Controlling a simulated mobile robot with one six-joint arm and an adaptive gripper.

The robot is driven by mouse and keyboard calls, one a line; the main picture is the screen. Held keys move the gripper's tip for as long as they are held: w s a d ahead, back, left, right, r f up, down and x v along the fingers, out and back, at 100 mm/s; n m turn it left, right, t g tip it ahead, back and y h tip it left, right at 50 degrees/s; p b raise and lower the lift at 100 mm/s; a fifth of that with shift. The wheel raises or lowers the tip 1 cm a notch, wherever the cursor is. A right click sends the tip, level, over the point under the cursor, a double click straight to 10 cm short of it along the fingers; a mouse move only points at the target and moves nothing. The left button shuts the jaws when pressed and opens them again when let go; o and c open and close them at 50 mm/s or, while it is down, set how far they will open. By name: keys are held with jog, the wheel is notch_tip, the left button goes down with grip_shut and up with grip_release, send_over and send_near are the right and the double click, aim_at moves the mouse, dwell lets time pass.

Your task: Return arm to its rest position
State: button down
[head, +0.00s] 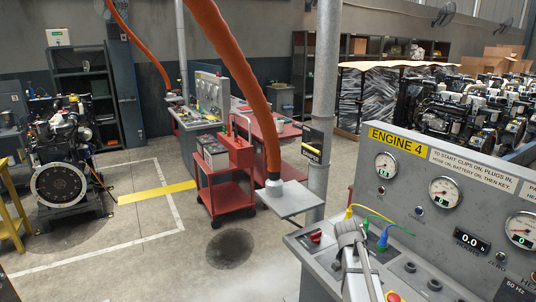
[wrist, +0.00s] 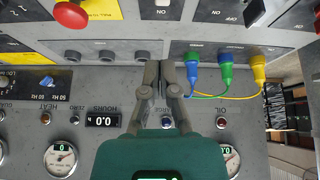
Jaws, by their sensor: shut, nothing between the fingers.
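My gripper (head: 350,232) is at the sloped desk of the ENGINE 4 console (head: 400,262), seen at the lower right of the head view. In the wrist view, the gripper (wrist: 158,66) has its two grey fingers together with nothing between them. It is over the console face, beside a blue plug (wrist: 193,75), a green plug (wrist: 225,72) and a yellow plug (wrist: 259,70), apart from them. The wrist view shows the panel upside down. Whether the fingertips touch the panel, I cannot tell.
Gauges (head: 445,192) and an hours display (head: 471,240) reading 0.0 are on the upright panel. A red button (wrist: 70,12) is near the gripper. A grey post (head: 325,110) and an orange hose (head: 240,75) stand left of the console. The floor (head: 150,250) at left is open.

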jog(key=s+a+f+n+g+y, duration=0.2)
jog(key=s+a+n+y, duration=0.3)
jog(key=s+a+n, duration=0.6)
jog(key=s+a+f, duration=0.1)
jog(key=s+a, duration=0.5)
jog(key=a, duration=0.1)
jog(key=shift+s+a+n+g+b, duration=0.3)
jog(key=shift+s+a+n+g, duration=0.05)
jog(key=shift+n+g, duration=0.05)
